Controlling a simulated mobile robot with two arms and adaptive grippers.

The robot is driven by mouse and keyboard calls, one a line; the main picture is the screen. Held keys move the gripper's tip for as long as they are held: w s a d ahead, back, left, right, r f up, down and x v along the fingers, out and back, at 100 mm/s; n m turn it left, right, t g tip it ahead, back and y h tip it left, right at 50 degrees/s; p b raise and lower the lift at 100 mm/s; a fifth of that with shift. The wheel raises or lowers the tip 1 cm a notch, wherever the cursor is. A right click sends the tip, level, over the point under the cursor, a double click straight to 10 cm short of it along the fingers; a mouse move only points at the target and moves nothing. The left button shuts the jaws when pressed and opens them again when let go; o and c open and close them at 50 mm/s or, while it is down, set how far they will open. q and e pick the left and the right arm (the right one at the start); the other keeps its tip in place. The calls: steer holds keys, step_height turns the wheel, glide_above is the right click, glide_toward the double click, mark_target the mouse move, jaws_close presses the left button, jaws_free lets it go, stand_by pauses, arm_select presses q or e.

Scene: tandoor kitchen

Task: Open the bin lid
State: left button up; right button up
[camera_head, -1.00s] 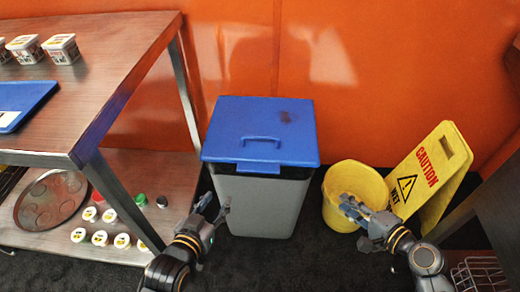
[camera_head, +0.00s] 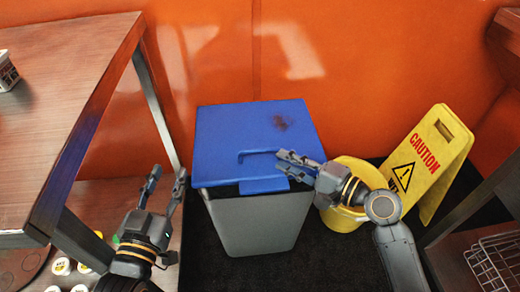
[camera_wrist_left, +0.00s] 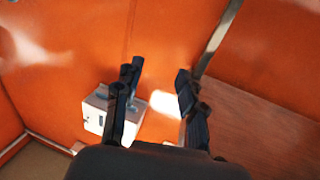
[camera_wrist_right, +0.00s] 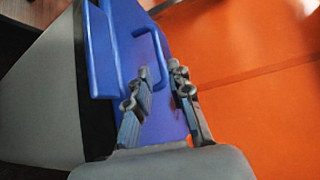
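The grey bin (camera_head: 255,228) stands against the orange wall with its blue lid (camera_head: 225,130) down on top. A blue bar handle (camera_head: 258,152) sits near the lid's front, with a tab at the front edge. My right gripper (camera_head: 294,165) is over the lid's front right part, close to the handle's right end. In the right wrist view, its fingers are apart with nothing between them, and the handle (camera_wrist_right: 150,34) lies just beyond the tips. My left gripper (camera_head: 167,178) is open, empty and raised left of the bin, beside the table.
A yellow bucket (camera_head: 345,217) and a yellow caution sign (camera_head: 432,160) stand right of the bin. A wooden table (camera_head: 50,110) is at the left, with small tubs on its lower shelf. A wire rack (camera_head: 495,262) is at the lower right.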

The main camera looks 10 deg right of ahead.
mark_target(261, 151)
steer(key=b+x, duration=0.1)
steer(key=x, duration=0.5)
steer(key=shift+w+a+f, duration=0.1)
steer(key=shift+w, duration=0.1)
arm_select(q)
steer(key=shift+s+d+r+t+h, duration=0.1)
steer(key=shift+r+t+h, duration=0.15)
steer(key=shift+r+t, duration=0.55)
steer(key=shift+s+d+r+t+h, duration=0.15)
steer(key=shift+r+t, duration=0.25)
steer(key=shift+r, duration=0.75)
steer(key=shift+s+d+r+t+h, duration=0.1)
steer(key=shift+r+t+h, duration=0.2)
steer(key=shift+r+t, duration=0.5)
arm_select(e)
steer(key=shift+w+a, duration=0.5)
steer(key=shift+a, duration=0.05)
arm_select(q)
steer(key=shift+r, duration=0.15)
arm_select(e)
steer(key=shift+c, duration=0.4)
jaws_close()
